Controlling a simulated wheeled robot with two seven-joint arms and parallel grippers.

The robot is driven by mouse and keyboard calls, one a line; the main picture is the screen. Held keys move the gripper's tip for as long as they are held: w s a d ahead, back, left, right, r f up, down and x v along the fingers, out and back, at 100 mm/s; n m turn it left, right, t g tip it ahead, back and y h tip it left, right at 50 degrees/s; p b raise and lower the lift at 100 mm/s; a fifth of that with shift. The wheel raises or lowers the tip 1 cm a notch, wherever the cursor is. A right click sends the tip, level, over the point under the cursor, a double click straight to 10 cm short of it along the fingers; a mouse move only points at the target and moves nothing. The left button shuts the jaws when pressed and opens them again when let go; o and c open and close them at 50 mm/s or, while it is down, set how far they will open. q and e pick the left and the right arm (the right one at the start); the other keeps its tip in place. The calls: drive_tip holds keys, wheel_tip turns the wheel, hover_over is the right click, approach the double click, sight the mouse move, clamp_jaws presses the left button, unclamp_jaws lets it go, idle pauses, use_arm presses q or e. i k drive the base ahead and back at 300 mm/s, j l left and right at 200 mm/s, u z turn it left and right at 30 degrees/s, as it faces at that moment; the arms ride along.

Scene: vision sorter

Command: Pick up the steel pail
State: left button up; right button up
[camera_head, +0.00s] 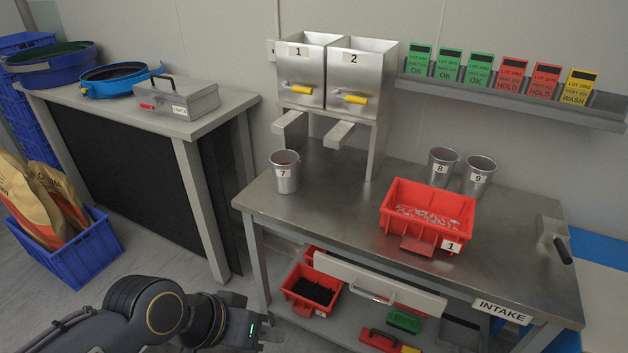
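Three steel pails stand upright on the metal table. Pail 7 (285,180) is at the left end, below the dispensers. Pail 8 (439,174) and pail 9 (477,180) stand side by side toward the back, behind the red bin. My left gripper (272,338) is at the bottom of the picture, low in front of the table and well apart from the pails. Its fingers are dark and partly cut off, so I cannot see whether they are open or shut. My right gripper is not in view.
A red bin (415,236) labelled 1 holds clear pieces on the metal table (330,212). Steel dispensers (358,81) numbered 1 and 2 stand behind pail 7. Red bins and a drawer front (378,282) are below the tabletop. The tabletop between pail 7 and the red bin is clear.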

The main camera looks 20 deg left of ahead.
sight(286, 173)
drive_tip(key=i+j, duration=0.1)
drive_tip(key=i, duration=0.9)
